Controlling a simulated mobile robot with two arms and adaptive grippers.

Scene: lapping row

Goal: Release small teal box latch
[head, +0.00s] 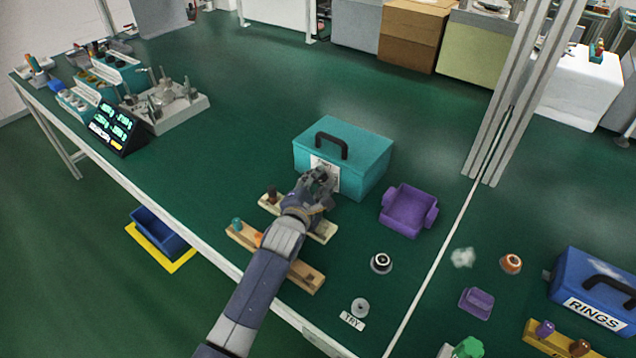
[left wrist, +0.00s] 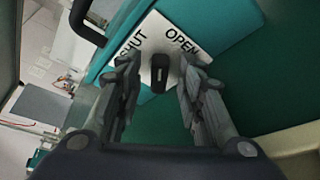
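The small teal box (head: 365,150) with a black carry handle (head: 331,145) stands on the green bench top. Its front has a white label (left wrist: 150,42) reading SHUT on the left and OPEN on the right in the left wrist view. A small dark latch (left wrist: 160,73) sits at the label's lower middle. My left gripper (head: 322,176) is at the box front, hiding most of the label in the head view. In the left wrist view its fingers (left wrist: 160,68) are apart, one on each side of the latch, with gaps visible. My right gripper is not in view.
Two wooden strips with pegs (head: 298,271) lie under and beside my left arm. A purple tray (head: 409,208) stands right of the box. A black-and-white ring piece (head: 381,262) and a TRY tag (head: 351,321) lie nearer.

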